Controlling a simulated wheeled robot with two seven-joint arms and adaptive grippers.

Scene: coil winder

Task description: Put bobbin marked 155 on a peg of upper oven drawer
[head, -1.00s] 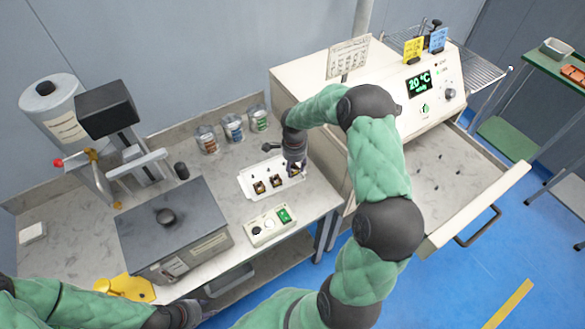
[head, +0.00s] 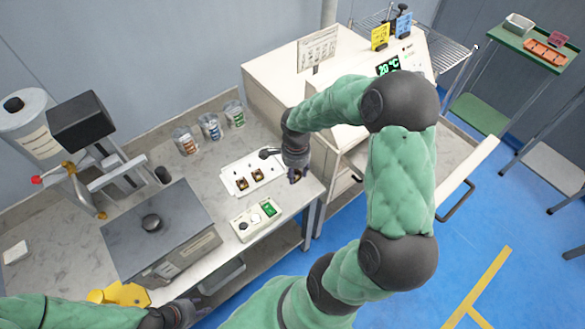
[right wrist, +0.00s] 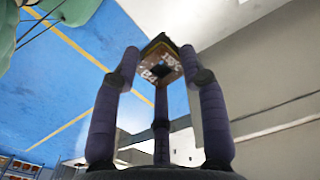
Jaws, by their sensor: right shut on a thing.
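My right gripper (head: 294,174) is at the right edge of the bench, beside the white tray (head: 232,192). In the right wrist view its fingers (right wrist: 160,68) are shut on a small square bobbin (right wrist: 158,62) with white markings, too tilted to read surely. Two other bobbins (head: 243,184) (head: 257,175) sit in the tray. The open oven drawer (head: 468,178) is at the right; my right arm hides most of its inside, and I cannot make out its pegs now. My left gripper (head: 190,308) is low at the front of the bench, its jaws unclear.
The oven (head: 285,82) stands behind my right arm, its display reading 20 °C. A control box (head: 256,220) and a dark-lidded machine (head: 150,240) are on the bench. Several cans (head: 210,126) stand at the back. A green table (head: 520,40) is at the far right.

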